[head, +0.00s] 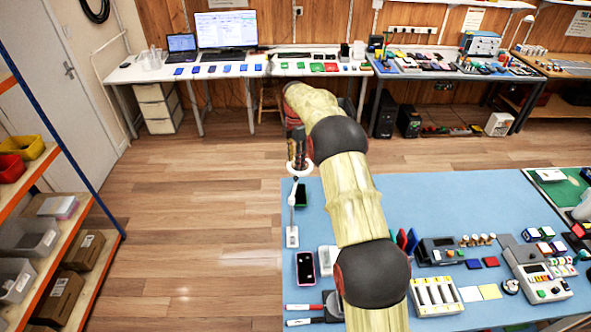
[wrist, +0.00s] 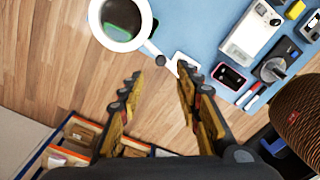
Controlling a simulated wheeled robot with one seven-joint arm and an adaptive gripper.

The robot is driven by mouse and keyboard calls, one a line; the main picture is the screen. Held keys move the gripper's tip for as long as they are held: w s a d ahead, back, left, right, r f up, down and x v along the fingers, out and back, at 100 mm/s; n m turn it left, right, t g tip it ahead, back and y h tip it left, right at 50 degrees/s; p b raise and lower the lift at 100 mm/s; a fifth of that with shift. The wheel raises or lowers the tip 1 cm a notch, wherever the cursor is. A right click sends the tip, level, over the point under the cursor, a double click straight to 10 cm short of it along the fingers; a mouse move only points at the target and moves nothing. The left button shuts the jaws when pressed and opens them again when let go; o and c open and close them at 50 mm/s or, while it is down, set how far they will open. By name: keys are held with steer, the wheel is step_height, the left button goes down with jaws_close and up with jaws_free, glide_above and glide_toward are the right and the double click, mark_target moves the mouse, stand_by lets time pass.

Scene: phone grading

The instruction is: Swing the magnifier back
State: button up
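The magnifier has a white ring (head: 300,169), a thin jointed arm and a white base (head: 292,237) at the left edge of the blue table. In the wrist view its ring (wrist: 97,20) is at the top, with a dark green-edged phone (wrist: 122,14) seen through the lens. A small dark knob (wrist: 159,60) sits at the ring's lower right. My gripper (wrist: 158,76) is open and empty, its fingertips spread on either side of the knob's line, apparently apart from it. In the head view my gripper (head: 297,150) is just behind the ring.
The blue table (head: 440,195) carries a pink-edged phone (head: 305,268), markers (head: 304,307), a battery charger (head: 436,296) and grading devices on the right. A shelf with boxes (head: 58,298) stands at left. The wooden floor (head: 200,220) between is clear.

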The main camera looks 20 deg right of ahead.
steer(key=shift+r, duration=2.1)
